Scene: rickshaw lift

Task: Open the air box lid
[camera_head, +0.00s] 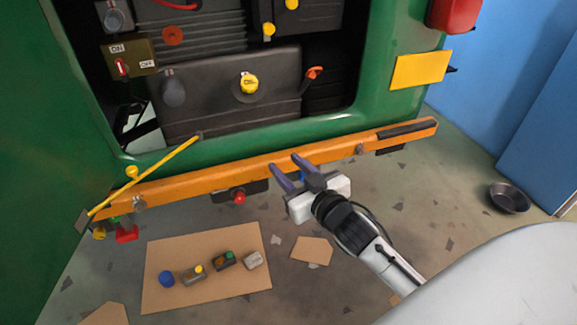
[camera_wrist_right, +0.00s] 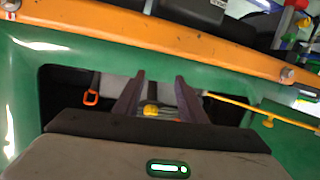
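A ribbed dark box (camera_head: 212,38) sits in the upper left of the engine bay of a green vehicle. It may be the air box, but I cannot tell for sure which part is its lid. Below it is a smooth dark tank (camera_head: 215,112) with a yellow cap (camera_head: 248,84). My right gripper (camera_head: 284,161) is open and empty near the orange bumper, below the bay opening. In the right wrist view its two fingers (camera_wrist_right: 157,80) stand apart, with a yellow cap (camera_wrist_right: 151,109) showing between them at a distance. My left gripper is not in view.
The orange bumper (camera_head: 330,149) crosses below the bay. A yellow rod (camera_head: 160,167) slants over its left part. Cardboard (camera_head: 160,240) with several small items lies on the floor. A metal bowl (camera_head: 509,197) stands at right, near a blue wall.

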